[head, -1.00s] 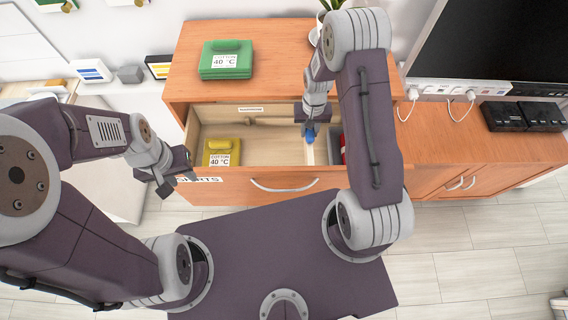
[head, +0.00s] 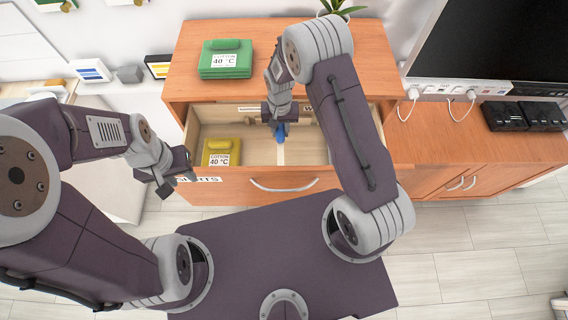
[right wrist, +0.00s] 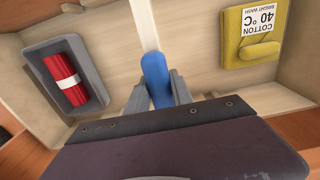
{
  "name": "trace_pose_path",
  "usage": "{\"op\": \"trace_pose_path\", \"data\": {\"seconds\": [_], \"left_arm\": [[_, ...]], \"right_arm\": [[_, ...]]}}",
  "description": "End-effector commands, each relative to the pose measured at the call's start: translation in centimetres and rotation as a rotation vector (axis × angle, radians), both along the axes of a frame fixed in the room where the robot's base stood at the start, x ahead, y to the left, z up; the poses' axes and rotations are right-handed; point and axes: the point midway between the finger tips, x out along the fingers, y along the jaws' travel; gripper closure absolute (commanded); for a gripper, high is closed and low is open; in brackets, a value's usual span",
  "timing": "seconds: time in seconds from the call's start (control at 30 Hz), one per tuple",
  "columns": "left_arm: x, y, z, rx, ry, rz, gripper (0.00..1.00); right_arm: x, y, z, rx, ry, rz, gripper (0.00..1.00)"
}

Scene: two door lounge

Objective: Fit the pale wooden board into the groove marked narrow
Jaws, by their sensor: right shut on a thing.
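My right gripper (head: 279,123) is shut on the blue grip, with a finger on each side in the right wrist view (right wrist: 156,98). I cannot tell whether the board's lower edge sits in a groove. Small white labels (head: 248,108) are on the drawer's back wall, too small to read and partly hidden. My left gripper (head: 180,178) is empty, left of the drawer.
A yellow cloth (head: 221,153) lies in the drawer's left part. A grey tray (right wrist: 42,50) with a red bundle (right wrist: 65,80) lies on the board's other side; my right arm hides it in the head view. A green folded stack (head: 225,60) sits on the cabinet top.

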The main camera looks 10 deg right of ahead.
Motion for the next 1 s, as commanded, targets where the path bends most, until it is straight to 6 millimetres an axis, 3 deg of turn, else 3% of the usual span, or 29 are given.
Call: {"op": "trace_pose_path", "data": {"seconds": [1.0], "left_arm": [[0.0, 0.0, -1.3, 0.0, 0.0, 0.0, 0.64]], "right_arm": [[2.4, 9.8, -0.1, 0.0, 0.0, 0.003, 1.0]]}}
